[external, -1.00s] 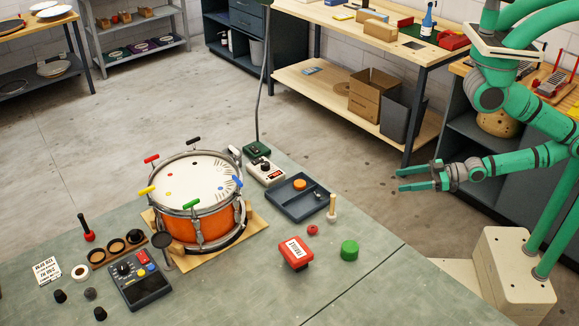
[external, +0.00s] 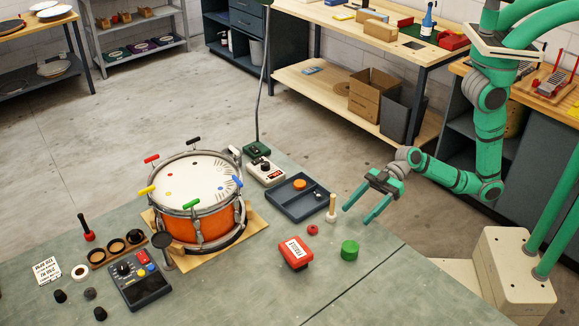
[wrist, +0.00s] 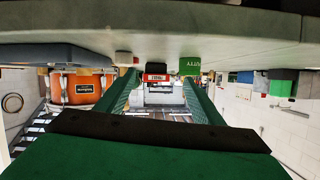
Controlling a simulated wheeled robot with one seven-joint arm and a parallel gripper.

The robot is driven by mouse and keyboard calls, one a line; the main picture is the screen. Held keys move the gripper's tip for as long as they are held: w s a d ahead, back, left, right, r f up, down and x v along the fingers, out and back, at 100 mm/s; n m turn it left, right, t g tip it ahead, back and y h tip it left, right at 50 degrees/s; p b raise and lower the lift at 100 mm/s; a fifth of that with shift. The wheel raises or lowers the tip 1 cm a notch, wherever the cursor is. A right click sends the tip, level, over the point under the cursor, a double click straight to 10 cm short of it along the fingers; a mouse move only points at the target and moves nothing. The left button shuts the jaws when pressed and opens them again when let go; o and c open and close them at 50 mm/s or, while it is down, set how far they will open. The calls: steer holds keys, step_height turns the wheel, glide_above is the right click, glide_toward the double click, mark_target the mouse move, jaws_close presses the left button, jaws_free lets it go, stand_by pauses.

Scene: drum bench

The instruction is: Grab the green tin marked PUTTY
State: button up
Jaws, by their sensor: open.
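The green tin (external: 349,250) stands on the bench near its right edge, right of a red box. In the wrist view, which looks upside down, the green tin (wrist: 190,66) shows the word PUTTY and lies beyond the fingertips, near the right finger. My gripper (external: 356,216) is open and empty, with its two fingers apart. It is above and beyond the bench's right edge, up from the tin in the external view, and not touching it. The fingers of my gripper (wrist: 162,85) also frame the red box (wrist: 156,72) in the wrist view.
The red box (external: 296,254) with a white label sits left of the tin. The orange drum (external: 196,200) stands further left. The bench front (external: 340,300) is clear.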

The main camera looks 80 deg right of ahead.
mark_target(351, 246)
steer(key=a+n+g, duration=0.1)
steer(key=s+a+r+n+g+y, duration=0.1)
steer(key=a, duration=0.1)
steer(key=a+n, duration=0.2)
steer(key=shift+s+r+g+y, duration=0.25)
steer(key=shift+s+g+y, duration=0.05)
steer(key=shift+g, duration=0.1)
steer(key=shift+a, duration=0.2)
steer(key=x, duration=1)
steer(key=shift+a+f, duration=0.15)
steer(key=shift+f, duration=0.15)
steer(key=c, duration=1.2)
